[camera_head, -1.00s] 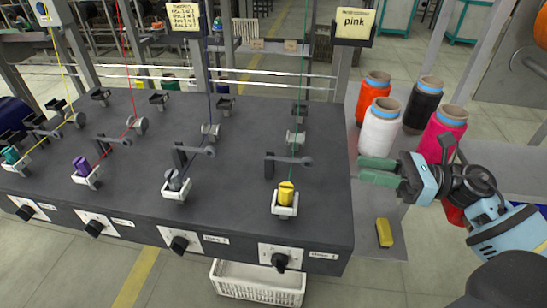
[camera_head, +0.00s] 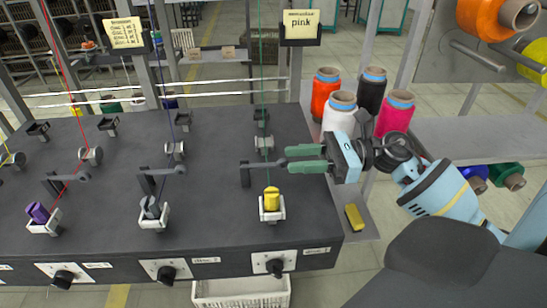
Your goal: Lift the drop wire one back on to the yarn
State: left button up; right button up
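My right gripper (camera_head: 297,159) reaches in from the right over the dark machine top (camera_head: 215,225). Its two green fingers are apart, with nothing visible between them. The fingertips are just right of the tip of a dark lever, seemingly the drop wire (camera_head: 265,164), on the rightmost station; I cannot tell if they touch. A green yarn (camera_head: 263,75) comes down past a small wheel (camera_head: 264,143) towards the yellow bobbin (camera_head: 271,195) in a white holder. The lever crosses the yarn's line; contact is unclear. My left gripper is not in view.
Similar stations have a blue yarn (camera_head: 167,65) and a red yarn (camera_head: 60,60). Orange, black, white and pink cones, such as the pink cone (camera_head: 396,113), stand behind my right arm. A yellow block (camera_head: 354,217) lies on the side shelf.

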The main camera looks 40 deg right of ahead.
aim_at(284, 159)
jog(key=shift+p+x, duration=0.55)
jog(key=shift+x, duration=2.2)
jog(key=shift+c, duration=0.2)
grip_shut()
